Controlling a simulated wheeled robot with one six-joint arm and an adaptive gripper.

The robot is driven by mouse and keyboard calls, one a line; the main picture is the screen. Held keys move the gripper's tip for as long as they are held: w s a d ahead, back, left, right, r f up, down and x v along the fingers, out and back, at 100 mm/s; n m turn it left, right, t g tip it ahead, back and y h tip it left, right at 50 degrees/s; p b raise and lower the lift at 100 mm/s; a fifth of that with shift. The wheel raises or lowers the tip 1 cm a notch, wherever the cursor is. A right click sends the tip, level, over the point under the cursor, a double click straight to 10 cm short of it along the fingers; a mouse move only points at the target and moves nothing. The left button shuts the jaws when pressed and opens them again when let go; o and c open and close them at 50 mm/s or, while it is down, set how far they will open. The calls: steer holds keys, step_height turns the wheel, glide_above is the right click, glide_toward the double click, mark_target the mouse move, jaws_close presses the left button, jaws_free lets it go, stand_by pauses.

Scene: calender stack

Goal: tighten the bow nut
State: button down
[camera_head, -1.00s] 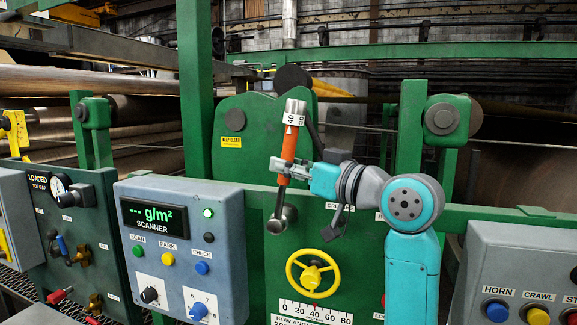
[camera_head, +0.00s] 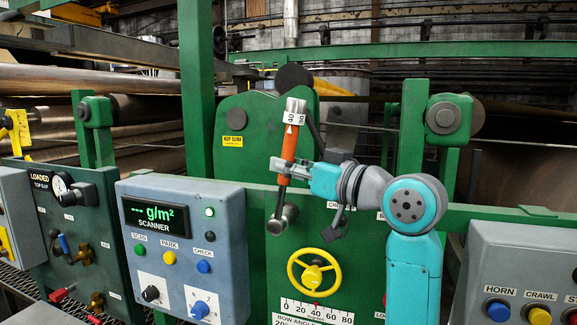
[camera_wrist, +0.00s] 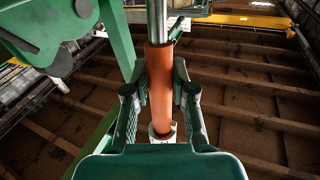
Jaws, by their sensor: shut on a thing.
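A torque wrench with an orange grip (camera_head: 289,147) stands nearly upright, leaning slightly, in the head view. Its upper end has a white scale band reading 40 and 30, and a grey cap. My gripper (camera_head: 283,172) is shut around the lower part of the orange grip. In the wrist view the orange grip (camera_wrist: 160,90) lies between my two dark fingers (camera_wrist: 159,98). The wrench's metal head (camera_head: 277,225) is low, at the front of the green panel, beside a round metal socket (camera_head: 290,211). The bow nut cannot be made out; whether the socket sits on it is unclear.
A yellow handwheel (camera_head: 314,272) is on the panel just below the wrench head, above a bow angle scale (camera_head: 315,311). The grey scanner box (camera_head: 181,250) stands close at left. A grey button box (camera_head: 520,260) is at right. A green upright (camera_head: 197,90) rises behind.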

steer(key=shift+s+a, duration=0.25)
steer(key=shift+s, duration=0.3)
stand_by(0.9)
steer(key=shift+s+a, duration=0.25)
steer(key=shift+s, duration=0.4)
steer(key=shift+s+a, duration=0.2)
steer(key=shift+s, duration=0.45)
